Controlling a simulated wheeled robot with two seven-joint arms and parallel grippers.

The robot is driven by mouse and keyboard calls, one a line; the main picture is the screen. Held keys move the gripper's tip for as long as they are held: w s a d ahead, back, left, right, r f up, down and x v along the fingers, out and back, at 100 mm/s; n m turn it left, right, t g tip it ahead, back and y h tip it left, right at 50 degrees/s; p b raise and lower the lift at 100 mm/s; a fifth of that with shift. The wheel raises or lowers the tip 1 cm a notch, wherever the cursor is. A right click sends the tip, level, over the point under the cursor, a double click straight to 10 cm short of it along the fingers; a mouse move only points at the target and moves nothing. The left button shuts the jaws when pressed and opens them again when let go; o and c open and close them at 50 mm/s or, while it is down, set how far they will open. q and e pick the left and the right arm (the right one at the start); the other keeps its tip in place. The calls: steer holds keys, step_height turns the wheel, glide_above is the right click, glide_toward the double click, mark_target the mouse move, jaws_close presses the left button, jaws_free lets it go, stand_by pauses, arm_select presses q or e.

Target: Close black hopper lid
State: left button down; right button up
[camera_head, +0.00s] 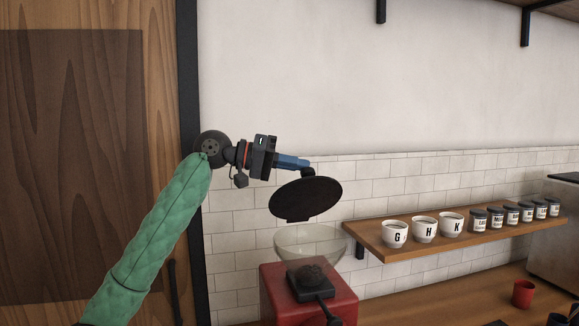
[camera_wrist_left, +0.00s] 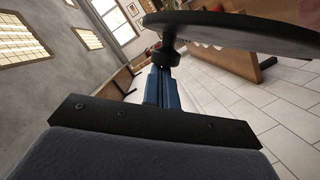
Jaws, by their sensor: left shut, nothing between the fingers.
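The black hopper lid (camera_head: 305,200) is a round disc, raised and tilted above the clear hopper bowl (camera_head: 308,240). The bowl sits at the back of a red machine (camera_head: 345,288). What holds the lid up is hidden. My left gripper (camera_head: 306,163) has blue fingers, shut and empty, with their tips at the lid's black knob. In the left wrist view the fingers (camera_wrist_left: 162,75) point at the knob (camera_wrist_left: 163,56), with the lid (camera_wrist_left: 245,34) at upper right. I cannot tell whether the tips touch the knob. My right gripper is not in view.
A wooden shelf (camera_head: 470,245) right of the lid carries white lettered cups (camera_head: 424,230) and several dark jars (camera_head: 512,214). A red cup (camera_head: 523,293) stands on the wooden counter (camera_head: 420,303) below. A wooden door (camera_head: 85,150) fills the left.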

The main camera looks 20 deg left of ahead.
arm_select(q)
steer(key=s+d+f+m+t+y+b, duration=0.2)
steer(key=s+d+f+m+b, duration=0.3)
steer(key=f, duration=0.5)
steer(key=shift+s+d+f+m+b, duration=0.2)
steer(key=shift+s+d+m+b, duration=0.2)
steer(key=shift+s+m+b, duration=1.15)
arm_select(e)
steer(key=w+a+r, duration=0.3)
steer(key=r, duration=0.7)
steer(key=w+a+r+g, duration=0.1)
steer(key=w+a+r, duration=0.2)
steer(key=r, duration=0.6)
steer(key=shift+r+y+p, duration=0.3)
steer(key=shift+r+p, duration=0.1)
arm_select(q)
steer(key=shift+s, duration=0.2)
steer(key=shift+r, duration=0.1)
